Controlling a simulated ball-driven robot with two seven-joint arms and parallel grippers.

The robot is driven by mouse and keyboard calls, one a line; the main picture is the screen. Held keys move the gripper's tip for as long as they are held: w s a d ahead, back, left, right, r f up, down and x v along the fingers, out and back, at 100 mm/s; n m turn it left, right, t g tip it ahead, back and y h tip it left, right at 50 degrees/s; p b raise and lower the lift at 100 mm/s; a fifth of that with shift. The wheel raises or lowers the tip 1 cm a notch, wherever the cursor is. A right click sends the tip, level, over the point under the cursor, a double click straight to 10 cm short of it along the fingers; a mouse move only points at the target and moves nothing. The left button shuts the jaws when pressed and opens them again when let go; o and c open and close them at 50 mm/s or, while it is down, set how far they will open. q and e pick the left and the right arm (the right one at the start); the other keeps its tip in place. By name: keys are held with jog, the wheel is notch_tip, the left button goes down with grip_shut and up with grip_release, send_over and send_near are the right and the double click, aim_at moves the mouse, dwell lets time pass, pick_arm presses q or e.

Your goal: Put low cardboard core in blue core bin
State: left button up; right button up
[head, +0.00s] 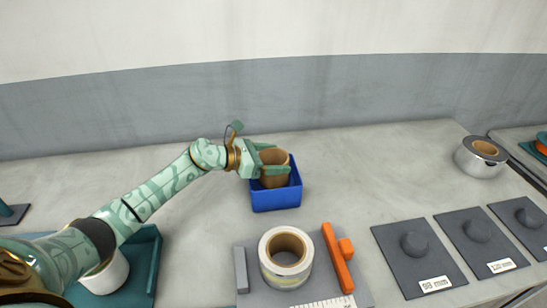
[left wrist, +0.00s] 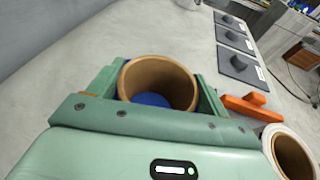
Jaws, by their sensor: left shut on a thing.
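The low cardboard core (head: 274,180) is a short brown tube, upright in the head view. My left gripper (head: 272,168) is shut on it, one finger on each side. The blue core bin (head: 277,200) is an open box below the core, and the core's lower part is hidden behind the bin's front wall or finger. In the left wrist view the core (left wrist: 157,76) stands between the green fingers, and blue shows through its hollow. Whether the core touches the bin floor I cannot tell. My right gripper is not in view.
A white roll with a cardboard core (head: 285,258) stands on a grey plate in front, beside an orange bar (head: 337,258). Grey plates with round knobs (head: 418,258) lie to the right. The counter behind is clear.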

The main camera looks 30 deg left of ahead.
pick_arm(q)
jog(key=shift+f, duration=0.25)
jog(key=o, duration=1)
jog(key=shift+c, duration=0.2)
jog(key=shift+r, duration=0.15)
jog(key=shift+r+p, duration=0.3)
jog(key=shift+r, duration=0.05)
jog(key=v, duration=1.2)
jog(key=shift+p, duration=0.45)
jog(key=shift+s+r, duration=0.1)
